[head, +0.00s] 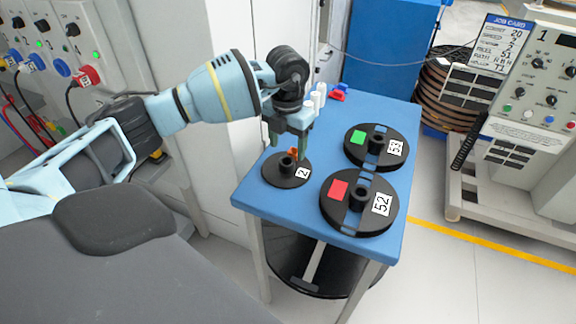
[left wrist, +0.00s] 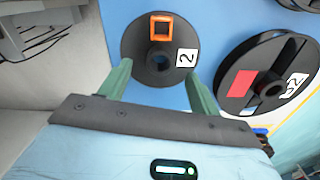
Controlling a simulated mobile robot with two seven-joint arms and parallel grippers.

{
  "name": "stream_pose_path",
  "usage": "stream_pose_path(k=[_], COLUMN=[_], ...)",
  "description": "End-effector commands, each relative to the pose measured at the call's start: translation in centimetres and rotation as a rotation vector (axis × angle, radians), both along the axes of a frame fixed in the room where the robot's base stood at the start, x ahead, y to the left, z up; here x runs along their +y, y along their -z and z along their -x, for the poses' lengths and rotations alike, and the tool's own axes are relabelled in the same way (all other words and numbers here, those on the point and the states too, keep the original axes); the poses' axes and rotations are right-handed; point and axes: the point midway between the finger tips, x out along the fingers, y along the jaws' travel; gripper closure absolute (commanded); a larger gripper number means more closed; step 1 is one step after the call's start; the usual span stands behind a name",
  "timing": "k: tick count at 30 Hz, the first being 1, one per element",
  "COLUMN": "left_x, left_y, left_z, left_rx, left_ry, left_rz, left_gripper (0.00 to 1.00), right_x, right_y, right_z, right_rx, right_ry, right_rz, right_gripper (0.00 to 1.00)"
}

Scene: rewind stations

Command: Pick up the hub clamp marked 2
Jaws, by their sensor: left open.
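The hub clamp marked 2 is a black round disc (head: 277,174) with a raised hub, a white label and an orange square piece. It lies flat at the near left of the blue table. In the left wrist view the clamp (left wrist: 140,70) shows its label 2 clearly, with the orange square frame (left wrist: 161,28) beyond the hub. My left gripper (head: 288,150) is above the clamp, its green fingers pointing down. In the left wrist view the open fingers (left wrist: 159,72) stand apart at the disc's near edge, with nothing between them. My right gripper is out of view.
On the blue table (head: 256,207), a reel with a red patch (head: 338,216) lies to the right, and a reel with a green patch (head: 386,157) behind it. Small white bottles (head: 317,98) and a red item (head: 338,95) stand at the back. A machine stands at right.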

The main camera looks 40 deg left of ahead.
Motion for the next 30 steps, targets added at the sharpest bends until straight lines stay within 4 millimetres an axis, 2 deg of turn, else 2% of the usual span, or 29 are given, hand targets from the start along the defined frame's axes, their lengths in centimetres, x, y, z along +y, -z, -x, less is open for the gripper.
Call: stream_pose_path(k=[9, 19, 30], left_x=[-0.2, -0.1, -0.1], left_y=[4.2, 4.7, 4.6], left_z=[0.3, 0.3, 0.3], left_rx=[0.003, 0.001, 0.001], left_ry=[0.001, 0.001, 0.001], left_rz=[0.000, 0.000, 0.000], left_gripper=[0.37, 0.38, 0.87], right_x=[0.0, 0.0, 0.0], right_y=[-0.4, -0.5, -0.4], right_z=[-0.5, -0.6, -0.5], right_rx=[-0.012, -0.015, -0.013], right_ry=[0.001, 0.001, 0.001], right_rz=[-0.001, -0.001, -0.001], right_gripper=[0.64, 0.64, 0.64])
